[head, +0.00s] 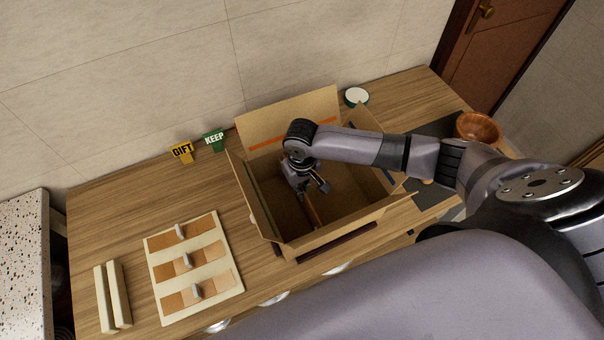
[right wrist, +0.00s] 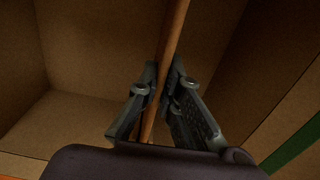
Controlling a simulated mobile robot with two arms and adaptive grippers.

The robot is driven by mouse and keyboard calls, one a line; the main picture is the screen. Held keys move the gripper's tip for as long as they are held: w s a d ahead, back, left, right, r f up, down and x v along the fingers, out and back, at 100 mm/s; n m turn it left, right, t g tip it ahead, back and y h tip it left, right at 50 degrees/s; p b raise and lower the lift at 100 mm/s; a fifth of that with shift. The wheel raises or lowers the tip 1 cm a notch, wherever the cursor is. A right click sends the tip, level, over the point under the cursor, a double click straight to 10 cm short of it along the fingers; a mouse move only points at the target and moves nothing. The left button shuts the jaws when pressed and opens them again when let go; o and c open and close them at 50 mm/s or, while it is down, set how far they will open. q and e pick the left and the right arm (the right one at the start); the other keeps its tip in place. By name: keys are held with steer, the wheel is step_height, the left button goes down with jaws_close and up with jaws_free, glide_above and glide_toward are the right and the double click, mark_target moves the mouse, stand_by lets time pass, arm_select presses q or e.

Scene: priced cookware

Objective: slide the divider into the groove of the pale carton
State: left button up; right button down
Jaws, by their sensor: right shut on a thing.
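The pale carton (head: 340,233) stands open on the wooden counter with its flaps spread. My right gripper (head: 311,190) reaches down into it from above. It is shut on the divider (head: 312,213), a thin brown panel seen nearly edge-on. In the right wrist view, the divider (right wrist: 175,35) runs up between the two fingers (right wrist: 162,82), with the carton's inner walls (right wrist: 95,50) on both sides. The divider is inside the carton, but I cannot tell whether its edge is in the groove; the groove is not clearly visible. My left gripper is out of view.
A cream board (head: 158,246) with brown panels and small grey handles lies left of the carton, beside two pale bars (head: 112,295). GIFT (head: 182,151) and KEEP (head: 214,140) signs stand behind. A white-topped round container (head: 356,97) and wooden bowl (head: 478,129) are right.

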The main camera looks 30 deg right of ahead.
steer(key=shift+f, duration=0.15)
steer(key=c, duration=1.7)
jaws_free()
steer(key=shift+o, duration=0.2)
steer(key=o, duration=0.6)
step_height(320, 180, up, 12)
